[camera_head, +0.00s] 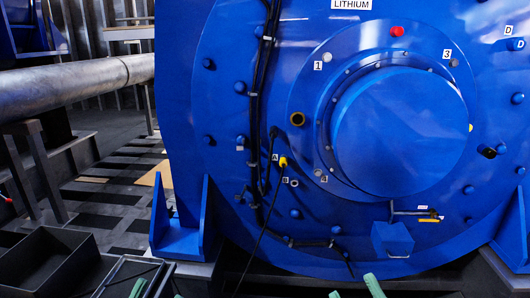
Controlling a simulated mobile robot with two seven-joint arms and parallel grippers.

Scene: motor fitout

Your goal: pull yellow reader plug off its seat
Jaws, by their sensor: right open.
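A small yellow plug (283,162) sits on the blue motor face, left of the big round hub, beside the label A. I take it for the yellow reader plug; it appears seated. My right gripper (354,290) shows at the bottom edge, right of centre, as two separate green fingertips. It is open, nothing shows between them, and it is well below the plug. My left gripper (138,288) shows only as a bit of green at the lower left, mostly cut off, so its opening is unclear.
Black cables (258,90) run down the motor face near the plug. A blue box (392,240) and a yellow-handled lever (428,217) sit lower right. A dark open tray (48,262) stands lower left.

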